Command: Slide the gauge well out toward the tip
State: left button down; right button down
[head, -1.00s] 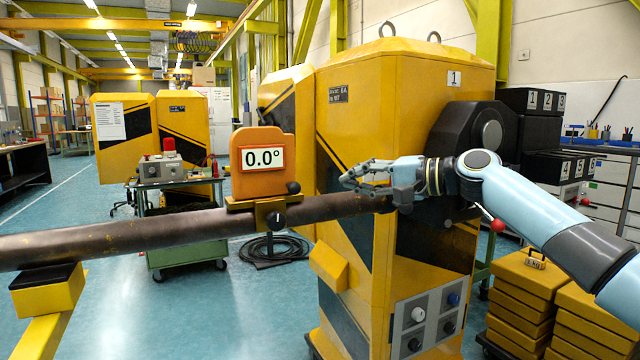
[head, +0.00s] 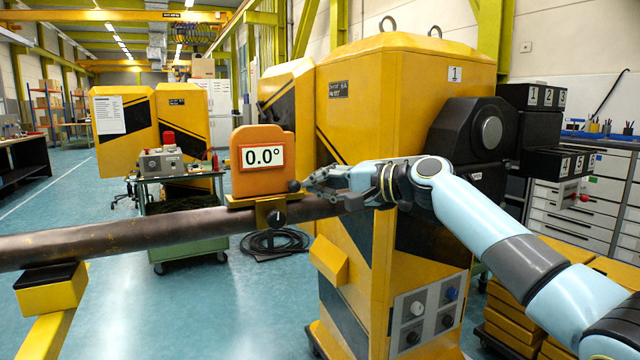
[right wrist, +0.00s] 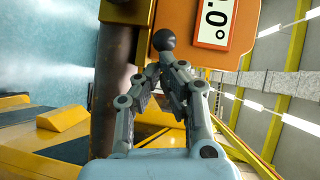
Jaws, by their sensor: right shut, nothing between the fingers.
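The orange gauge (head: 263,180) sits on the brown boom tube (head: 130,235) and reads 0.0°. My left gripper is out of view.
The tube runs left over a black-topped yellow rest (head: 50,288). At its right end stands the large yellow cabinet (head: 400,120) with a dark round hub (head: 470,130). A green trolley (head: 185,200) stands behind the tube. The tube left of the gauge looks clear.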

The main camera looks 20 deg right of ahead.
aim_at(273, 211)
jog(key=a+p, duration=0.1)
jog(key=a, duration=0.2)
jog(key=a+p, duration=0.1)
jog(key=a, duration=0.2)
jog(key=a+p, duration=0.2)
jog(key=a, duration=0.1)
jog(key=shift+s+a+r, duration=0.2)
jog(key=shift+s+r, duration=0.05)
jog(key=shift+r, duration=0.05)
jog(key=a+p, duration=0.2)
jog(key=a, duration=0.9)
jog(key=shift+s+f, duration=0.15)
jog(key=shift+f, duration=0.15)
